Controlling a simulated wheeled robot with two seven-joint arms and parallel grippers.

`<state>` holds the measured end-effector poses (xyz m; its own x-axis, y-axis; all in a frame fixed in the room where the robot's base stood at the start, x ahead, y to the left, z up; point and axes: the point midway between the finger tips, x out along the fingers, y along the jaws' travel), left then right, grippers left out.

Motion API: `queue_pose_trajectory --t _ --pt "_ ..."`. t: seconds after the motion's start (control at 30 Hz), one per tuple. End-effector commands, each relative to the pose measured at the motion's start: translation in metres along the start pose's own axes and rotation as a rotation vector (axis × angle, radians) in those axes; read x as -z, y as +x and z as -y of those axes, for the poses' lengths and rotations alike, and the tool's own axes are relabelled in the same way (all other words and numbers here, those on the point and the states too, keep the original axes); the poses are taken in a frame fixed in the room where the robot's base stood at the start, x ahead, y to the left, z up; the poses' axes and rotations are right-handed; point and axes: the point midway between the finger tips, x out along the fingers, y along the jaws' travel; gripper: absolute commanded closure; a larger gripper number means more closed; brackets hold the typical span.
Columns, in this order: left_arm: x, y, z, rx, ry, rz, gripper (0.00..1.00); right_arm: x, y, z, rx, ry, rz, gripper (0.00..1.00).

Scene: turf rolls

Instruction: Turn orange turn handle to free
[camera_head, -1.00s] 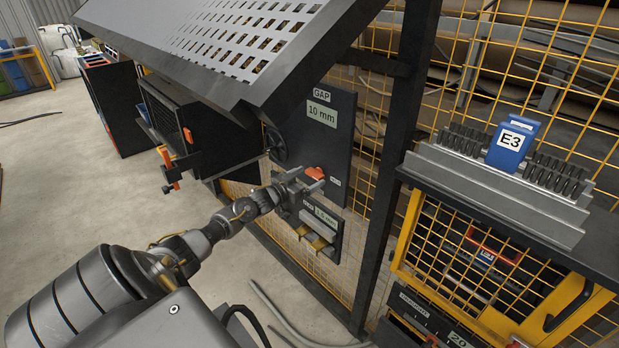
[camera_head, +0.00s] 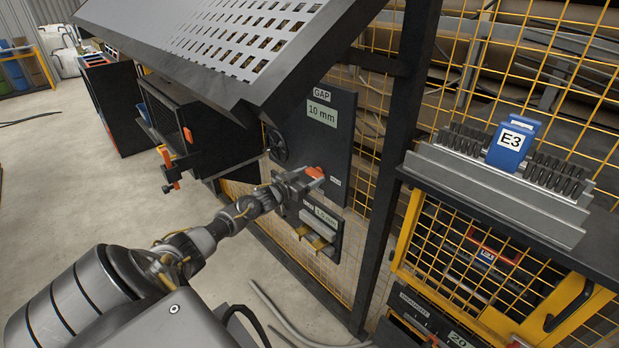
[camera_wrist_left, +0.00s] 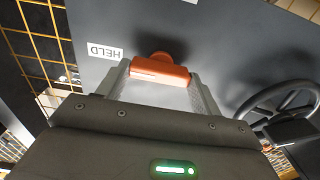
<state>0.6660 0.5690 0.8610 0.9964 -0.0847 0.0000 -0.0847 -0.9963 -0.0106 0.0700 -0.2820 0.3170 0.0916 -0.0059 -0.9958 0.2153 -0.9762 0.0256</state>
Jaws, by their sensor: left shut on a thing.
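The orange turn handle (camera_head: 316,172) is on the dark panel (camera_head: 336,125) below the "10 mm" gap display. My left gripper (camera_head: 310,180) is at the handle and shut on it. In the left wrist view the handle (camera_wrist_left: 160,70) lies crosswise between the two fingertips (camera_wrist_left: 162,78), with its round hub just behind it against the panel. A white label reading "HELD" (camera_wrist_left: 105,52), upside down in that view, is beside the handle. The small label near the handle in the head view is too small to read. My right gripper is in neither view.
A dark handwheel (camera_head: 276,143) is left of the handle; it also shows in the left wrist view (camera_wrist_left: 282,108). A sloped perforated hood (camera_head: 250,40) overhangs the panel. A smaller display panel (camera_head: 318,222) is below. A dark post (camera_head: 385,190) stands to the right.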

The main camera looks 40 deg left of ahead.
Motion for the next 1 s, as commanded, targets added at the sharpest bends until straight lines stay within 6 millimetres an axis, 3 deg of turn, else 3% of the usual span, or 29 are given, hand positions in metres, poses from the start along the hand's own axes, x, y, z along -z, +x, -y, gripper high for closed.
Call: queue_pose_trajectory --t 0.37,1.0 --pt "-0.002 0.0 -0.001 -0.004 0.193 0.0 0.57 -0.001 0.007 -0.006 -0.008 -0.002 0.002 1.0" --pt "-0.003 0.0 -0.002 -0.003 0.797 0.0 0.57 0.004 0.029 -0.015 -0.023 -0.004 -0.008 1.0"
